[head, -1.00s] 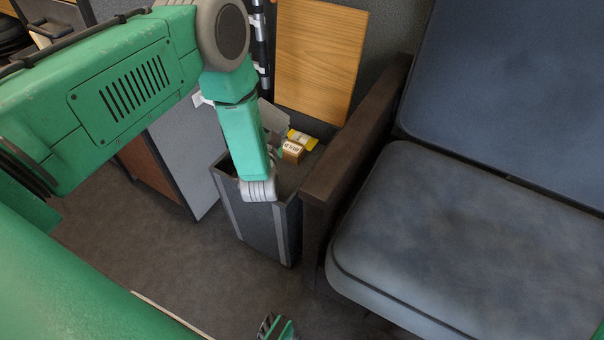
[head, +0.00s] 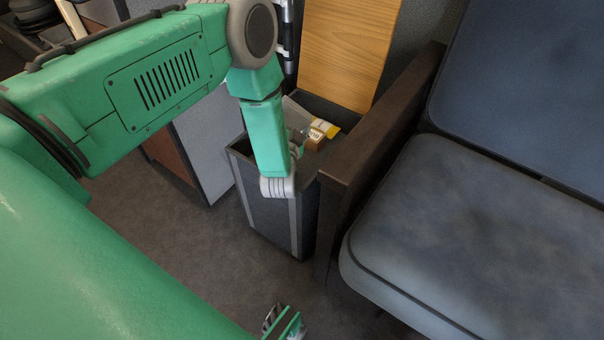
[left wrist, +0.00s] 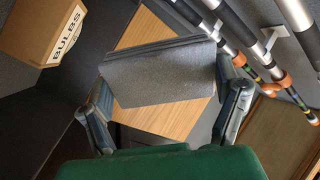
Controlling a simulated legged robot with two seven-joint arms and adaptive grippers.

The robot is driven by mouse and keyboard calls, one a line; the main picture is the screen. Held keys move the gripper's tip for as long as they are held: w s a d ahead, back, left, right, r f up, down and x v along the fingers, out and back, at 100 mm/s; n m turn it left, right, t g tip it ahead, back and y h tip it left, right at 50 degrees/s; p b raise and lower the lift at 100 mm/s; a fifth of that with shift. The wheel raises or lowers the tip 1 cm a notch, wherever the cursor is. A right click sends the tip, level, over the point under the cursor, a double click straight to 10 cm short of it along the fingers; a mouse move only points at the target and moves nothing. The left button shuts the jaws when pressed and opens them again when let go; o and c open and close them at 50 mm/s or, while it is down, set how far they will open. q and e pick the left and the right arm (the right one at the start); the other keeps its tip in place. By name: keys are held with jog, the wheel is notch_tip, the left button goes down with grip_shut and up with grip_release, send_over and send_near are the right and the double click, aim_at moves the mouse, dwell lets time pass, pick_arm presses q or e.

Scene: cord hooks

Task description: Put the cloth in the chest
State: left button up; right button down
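The chest (head: 290,228) is a tall, dark grey, open-topped box beside the bench, with its wooden lid (head: 343,50) raised behind it. My left gripper (left wrist: 162,72) is over the chest's opening, mostly hidden behind my arm in the head view. Its two fingers are spread wide. The cloth (left wrist: 160,72), a grey folded piece, lies between them in the left wrist view, in front of a wooden surface. I cannot tell whether the fingers touch its edges. Part of my right gripper (head: 283,322) shows at the bottom of the head view; its fingers are unclear.
A small box marked BULBS (left wrist: 45,30) lies beside the cloth; it also shows in the chest in the head view (head: 315,140). A bench with a dark wooden armrest (head: 380,125) stands close on the right. Poles (left wrist: 240,35) are at upper right in the wrist view.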

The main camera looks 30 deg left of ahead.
pick_arm(q)
jog(key=o, duration=0.3)
notch_tip(320, 180, up, 10)
dwell(0.4)
dwell(0.4)
